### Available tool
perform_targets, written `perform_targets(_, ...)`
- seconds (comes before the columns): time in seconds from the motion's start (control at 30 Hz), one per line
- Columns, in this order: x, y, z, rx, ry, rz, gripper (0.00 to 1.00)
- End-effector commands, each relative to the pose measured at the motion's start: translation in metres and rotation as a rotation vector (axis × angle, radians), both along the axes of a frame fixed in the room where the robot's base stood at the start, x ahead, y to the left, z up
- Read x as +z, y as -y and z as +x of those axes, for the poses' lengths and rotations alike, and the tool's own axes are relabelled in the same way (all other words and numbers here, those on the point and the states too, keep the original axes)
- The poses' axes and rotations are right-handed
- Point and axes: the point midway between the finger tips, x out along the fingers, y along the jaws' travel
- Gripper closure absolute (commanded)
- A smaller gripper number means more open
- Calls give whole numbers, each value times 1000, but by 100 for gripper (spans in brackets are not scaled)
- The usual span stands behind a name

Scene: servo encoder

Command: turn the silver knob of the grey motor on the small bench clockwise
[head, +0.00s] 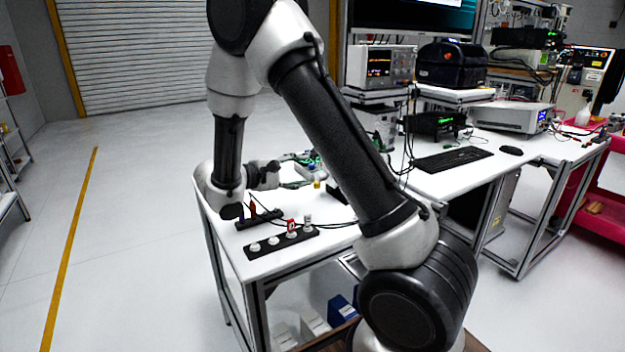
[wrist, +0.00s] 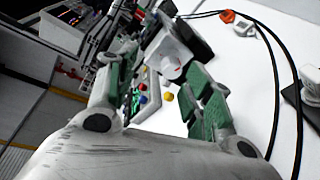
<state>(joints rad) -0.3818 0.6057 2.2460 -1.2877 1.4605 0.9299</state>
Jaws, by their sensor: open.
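The small bench (head: 236,190) has a white top, and its surface also fills the right of the wrist view (wrist: 275,75). My gripper (head: 268,176) hangs low over its far left part in the head view. In the wrist view my gripper (wrist: 165,72) is open, its green-padded fingers spread on either side. A light grey rounded part (wrist: 172,62), possibly the motor with its silver knob, shows between and beyond the fingers. I cannot tell knob from body, or whether a finger touches it. In the head view I cannot make out the motor.
Two black strips (head: 256,252) with small parts lie at the bench's near edge. Black cables (wrist: 278,85) loop at the right of the wrist view. A keyboard (head: 453,160) lies on the desk behind.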

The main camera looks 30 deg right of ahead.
Motion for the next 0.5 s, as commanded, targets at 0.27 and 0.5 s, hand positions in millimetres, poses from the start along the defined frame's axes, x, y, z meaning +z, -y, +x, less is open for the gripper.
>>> perform_targets(0.27, -5, -7, 15, 137, -730, 88, 49)
perform_targets(0.5, -12, -8, 15, 248, -1064, 76, 49)
